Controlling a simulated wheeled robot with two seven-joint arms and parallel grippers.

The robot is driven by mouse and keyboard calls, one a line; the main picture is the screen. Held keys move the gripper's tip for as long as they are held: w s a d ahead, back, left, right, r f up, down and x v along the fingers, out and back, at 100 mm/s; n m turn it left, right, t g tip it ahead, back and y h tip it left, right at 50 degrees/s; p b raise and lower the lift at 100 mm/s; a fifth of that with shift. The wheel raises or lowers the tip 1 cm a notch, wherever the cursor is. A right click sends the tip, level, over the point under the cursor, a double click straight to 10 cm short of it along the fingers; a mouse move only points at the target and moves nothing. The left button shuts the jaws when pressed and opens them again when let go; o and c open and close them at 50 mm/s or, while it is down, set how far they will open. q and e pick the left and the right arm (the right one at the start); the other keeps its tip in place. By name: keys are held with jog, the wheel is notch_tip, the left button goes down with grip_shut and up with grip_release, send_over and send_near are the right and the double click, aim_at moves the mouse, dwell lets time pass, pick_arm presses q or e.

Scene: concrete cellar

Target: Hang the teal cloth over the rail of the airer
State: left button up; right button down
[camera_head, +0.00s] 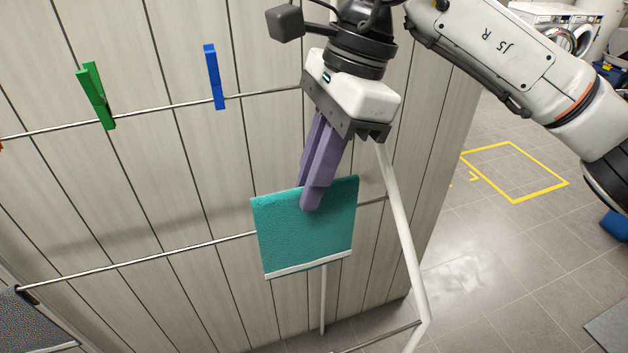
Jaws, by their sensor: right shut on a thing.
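The teal cloth (300,238) has a white band along its lower edge and hangs down in front of the lower rail (140,263) of the airer. My right gripper (312,200) comes from above and is shut on the cloth's top edge with its purple fingers. The rail passes behind the cloth and shows on both sides of it. I cannot tell whether part of the cloth lies over the rail. The white frame of the airer (403,220) stands just right of the cloth. My left gripper is not in view.
A green peg (96,96) and a blue peg (214,77) sit on the upper rail (160,105). A panelled wall (190,185) stands close behind. A dark grey cloth (30,322) is at lower left. Open tiled floor with a yellow outline (513,202) lies right.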

jog(key=shift+w+a, duration=0.1)
jog(key=shift+w, duration=0.15)
dwell(0.5)
dwell(1.1)
